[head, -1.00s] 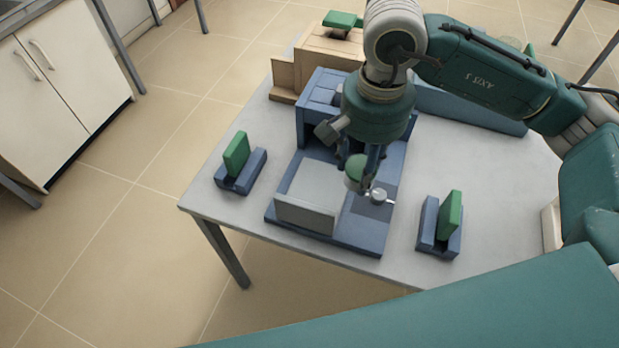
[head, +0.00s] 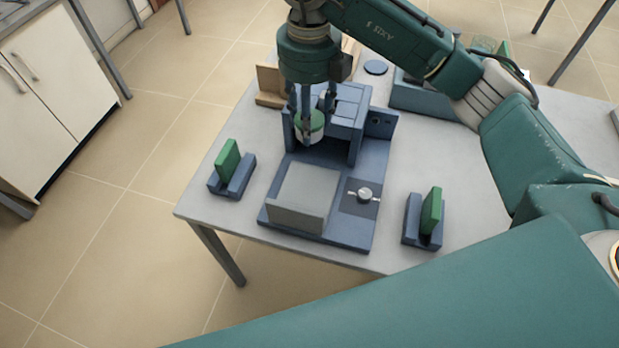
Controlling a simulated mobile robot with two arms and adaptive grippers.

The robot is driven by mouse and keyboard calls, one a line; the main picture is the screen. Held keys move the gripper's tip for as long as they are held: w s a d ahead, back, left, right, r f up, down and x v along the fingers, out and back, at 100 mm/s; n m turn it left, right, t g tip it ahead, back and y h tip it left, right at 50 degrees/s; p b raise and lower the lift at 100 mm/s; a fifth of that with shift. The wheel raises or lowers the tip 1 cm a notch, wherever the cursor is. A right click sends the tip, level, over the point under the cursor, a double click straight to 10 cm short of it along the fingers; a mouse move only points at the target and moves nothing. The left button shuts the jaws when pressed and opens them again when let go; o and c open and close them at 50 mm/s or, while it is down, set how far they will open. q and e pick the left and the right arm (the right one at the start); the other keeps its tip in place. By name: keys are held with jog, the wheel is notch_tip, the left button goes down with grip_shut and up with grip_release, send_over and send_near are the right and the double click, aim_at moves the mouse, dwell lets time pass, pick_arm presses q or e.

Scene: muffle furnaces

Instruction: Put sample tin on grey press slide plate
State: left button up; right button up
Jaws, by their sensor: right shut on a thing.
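The sample tin (head: 311,131), green on top with a pale lower side, is held between the fingers of my right gripper (head: 309,117). The gripper points down, in front of the blue press frame (head: 345,110). The grey press slide plate (head: 309,188) lies on the blue press base, nearer the camera than the tin, and nothing is on it. The tin appears raised and apart from the plate; its exact height is hard to tell. My left gripper is not in view.
A small silver knob (head: 364,195) sits on the base right of the plate. Blue holders with green upright pieces stand left (head: 232,177) and right (head: 423,220) of the press. A wooden block (head: 269,87) is behind. The table (head: 468,160) has free room at right.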

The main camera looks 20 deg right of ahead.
notch_tip(320, 180, down, 19)
jog(key=p, duration=0.3)
jog(key=shift+r+p, duration=0.2)
jog(key=shift+p, duration=0.2)
jog(key=shift+f, duration=0.15)
jog(key=shift+f, duration=0.1)
jog(key=shift+f+b, duration=0.15)
jog(key=shift+b, duration=0.15)
jog(key=o, duration=1.2)
jog(key=shift+r, duration=0.2)
